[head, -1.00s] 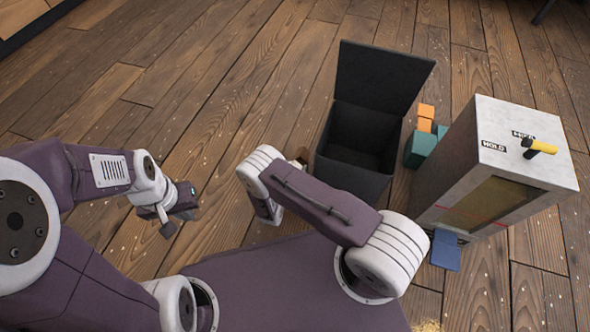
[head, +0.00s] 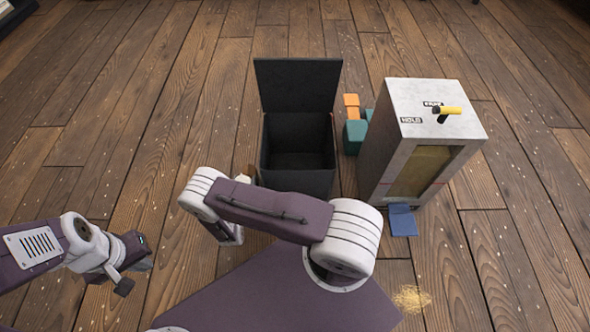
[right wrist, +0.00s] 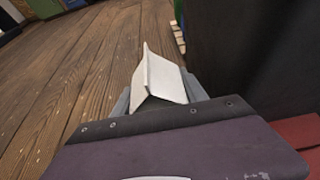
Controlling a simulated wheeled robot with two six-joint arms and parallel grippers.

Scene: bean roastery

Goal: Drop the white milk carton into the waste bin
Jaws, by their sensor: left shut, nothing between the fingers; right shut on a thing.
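The white milk carton (right wrist: 160,75) with a folded gable top is held in my right gripper (right wrist: 157,97), which is shut on it. In the head view a small pale bit beside the bin (head: 245,177) may be the carton; my right arm hides most of it. The dark waste bin (head: 298,183) stands open, its lid raised at the back, its inside dark. In the right wrist view the dark wall at right (right wrist: 250,60) appears to be the bin, with the carton beside it, outside. My left gripper (head: 138,262) is shut and empty at the lower left.
A grey box machine (head: 390,150) with a yellow-tipped handle (head: 448,111) and a blue flap (head: 403,220) stands right of the bin. Orange (head: 351,102) and teal blocks (head: 355,135) lie between them. The wooden floor left of the bin is clear.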

